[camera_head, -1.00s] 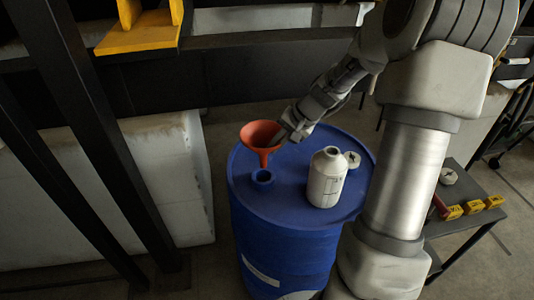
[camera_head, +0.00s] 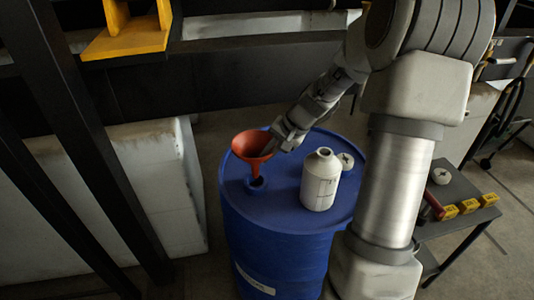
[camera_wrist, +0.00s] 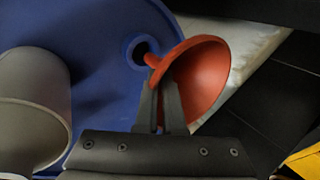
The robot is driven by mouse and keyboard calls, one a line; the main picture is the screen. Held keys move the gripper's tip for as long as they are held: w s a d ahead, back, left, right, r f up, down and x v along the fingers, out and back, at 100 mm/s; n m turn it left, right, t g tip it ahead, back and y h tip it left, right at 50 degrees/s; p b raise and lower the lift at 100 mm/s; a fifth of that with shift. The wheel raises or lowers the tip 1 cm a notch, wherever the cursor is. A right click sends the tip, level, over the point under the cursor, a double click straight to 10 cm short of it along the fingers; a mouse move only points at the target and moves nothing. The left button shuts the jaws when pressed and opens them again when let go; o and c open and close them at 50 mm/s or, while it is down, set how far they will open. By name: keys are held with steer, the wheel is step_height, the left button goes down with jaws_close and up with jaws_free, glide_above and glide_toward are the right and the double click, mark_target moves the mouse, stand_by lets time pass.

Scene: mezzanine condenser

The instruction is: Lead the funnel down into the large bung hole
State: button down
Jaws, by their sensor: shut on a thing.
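The orange-red funnel (camera_head: 251,146) is held upright, cone up, above the blue drum (camera_head: 285,218). My gripper (camera_head: 270,147) is shut on the funnel at its right side. In the wrist view the fingers (camera_wrist: 160,102) close on the funnel (camera_wrist: 207,78) near its cone. The funnel's spout points down at the large bung hole (camera_head: 256,183), a raised blue collar in the drum lid. The spout tip is at the collar's mouth; I cannot tell if it is inside. In the wrist view the spout overlaps the edge of the bung hole (camera_wrist: 141,48).
A whitish bottle (camera_head: 321,180) stands on the lid, right of the hole; it fills the left of the wrist view (camera_wrist: 32,105).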

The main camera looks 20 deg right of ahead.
steer(key=shift+f+b, duration=3.65)
steer(key=shift+f, duration=0.65)
steer(key=c, duration=0.9)
jaws_free()
steer(key=shift+c, duration=0.2)
steer(key=p+v, duration=0.2)
steer(key=v, duration=1.5)
steer(key=shift+r+p, duration=0.25)
steer(key=shift+p, duration=0.1)
